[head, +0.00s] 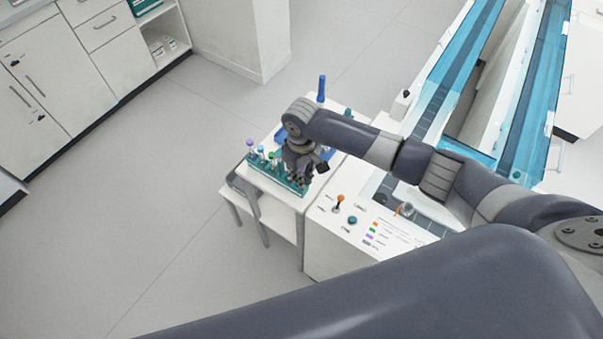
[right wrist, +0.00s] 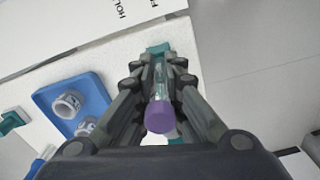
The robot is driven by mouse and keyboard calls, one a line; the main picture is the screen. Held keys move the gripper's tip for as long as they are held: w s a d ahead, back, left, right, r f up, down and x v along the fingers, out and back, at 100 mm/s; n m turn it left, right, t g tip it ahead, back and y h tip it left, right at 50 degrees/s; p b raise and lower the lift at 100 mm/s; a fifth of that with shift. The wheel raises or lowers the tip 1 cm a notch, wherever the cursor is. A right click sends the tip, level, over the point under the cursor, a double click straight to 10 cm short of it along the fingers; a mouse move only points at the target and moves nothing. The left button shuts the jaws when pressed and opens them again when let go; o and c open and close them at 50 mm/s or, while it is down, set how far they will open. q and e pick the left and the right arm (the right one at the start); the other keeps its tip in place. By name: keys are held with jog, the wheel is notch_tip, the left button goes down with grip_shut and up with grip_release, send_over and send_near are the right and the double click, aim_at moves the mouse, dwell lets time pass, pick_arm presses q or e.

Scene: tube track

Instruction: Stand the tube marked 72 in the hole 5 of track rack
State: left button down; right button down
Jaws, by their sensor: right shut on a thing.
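A teal rack (head: 270,178) stands at the front edge of a small white table. Several tubes with coloured caps stand in it, one purple-capped tube (head: 249,143) at its left end. My right gripper (head: 300,174) is over the right part of this rack. In the right wrist view the gripper (right wrist: 160,90) is shut on a clear tube with a purple cap (right wrist: 159,117). Its marking cannot be read. A teal piece (right wrist: 157,48) shows beyond the tube's far end. The hole numbers are hidden or too small to read. My left gripper is not in view.
A blue tray (right wrist: 74,99) with white ring-like items lies beside the gripper. A tall blue object (head: 322,88) stands at the table's back. The floor at left is clear.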

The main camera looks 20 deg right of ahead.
jog(key=shift+f, duration=0.3)
jog(key=shift+f, duration=0.4)
dwell(0.3)
jog(key=c, duration=1.6)
grip_release()
jog(key=shift+r, duration=0.1)
notch_tip(320, 180, up, 12)
jog(key=shift+f, duration=0.1)
